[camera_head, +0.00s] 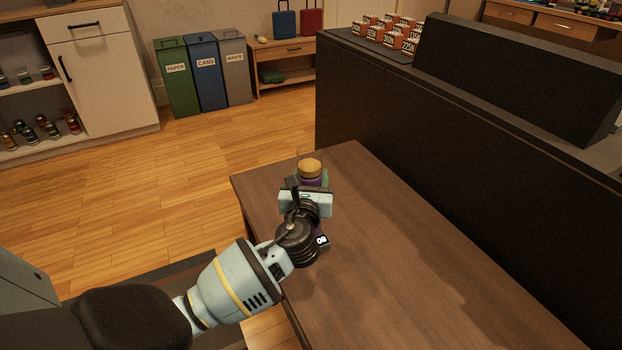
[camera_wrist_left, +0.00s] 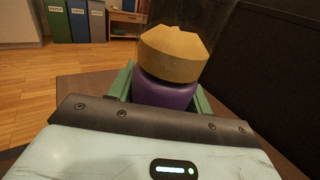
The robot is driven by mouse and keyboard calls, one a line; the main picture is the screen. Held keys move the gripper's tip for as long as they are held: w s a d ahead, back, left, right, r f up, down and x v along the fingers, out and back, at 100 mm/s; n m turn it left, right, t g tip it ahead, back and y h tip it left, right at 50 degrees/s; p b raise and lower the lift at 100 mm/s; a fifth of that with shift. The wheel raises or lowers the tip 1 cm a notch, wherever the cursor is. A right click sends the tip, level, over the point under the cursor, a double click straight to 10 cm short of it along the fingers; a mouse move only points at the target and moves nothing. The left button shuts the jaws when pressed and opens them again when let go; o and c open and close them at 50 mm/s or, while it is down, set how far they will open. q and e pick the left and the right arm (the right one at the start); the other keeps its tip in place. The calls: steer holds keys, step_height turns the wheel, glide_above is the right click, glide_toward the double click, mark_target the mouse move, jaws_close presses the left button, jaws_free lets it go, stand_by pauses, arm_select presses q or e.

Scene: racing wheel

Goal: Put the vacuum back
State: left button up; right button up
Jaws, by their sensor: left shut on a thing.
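A purple object with a tan, faceted top (camera_head: 311,170) is at the far end of my left arm, over the far left part of the brown table. It also shows in the left wrist view (camera_wrist_left: 168,94), upright between green fingers. My left gripper (camera_head: 309,182) is shut on it, with one finger on each side. Its lower part is hidden by the gripper, so I cannot tell whether it touches the table. Nothing in view is clearly a vacuum, and I cannot tell if this purple object is it. My right gripper is not in view.
The brown table (camera_head: 400,260) is mostly bare towards the front right. A tall black partition (camera_head: 450,130) runs along its right side. Paper (camera_head: 177,78), cans (camera_head: 206,72) and waste (camera_head: 236,68) bins stand at the back. Wooden floor (camera_head: 140,190) is open at left.

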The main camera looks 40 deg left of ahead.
arm_select(q)
steer(key=o, duration=1.1)
steer(key=shift+f, duration=0.15)
steer(key=shift+c, duration=0.2)
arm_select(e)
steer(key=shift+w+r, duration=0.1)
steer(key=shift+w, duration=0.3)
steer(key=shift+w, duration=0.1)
arm_select(q)
steer(key=shift+s+d, duration=0.2)
steer(key=shift+s, duration=0.05)
steer(key=p+v, duration=0.3)
steer(key=v, duration=0.8)
steer(key=shift+s+d, duration=0.15)
steer(key=shift+s, duration=0.05)
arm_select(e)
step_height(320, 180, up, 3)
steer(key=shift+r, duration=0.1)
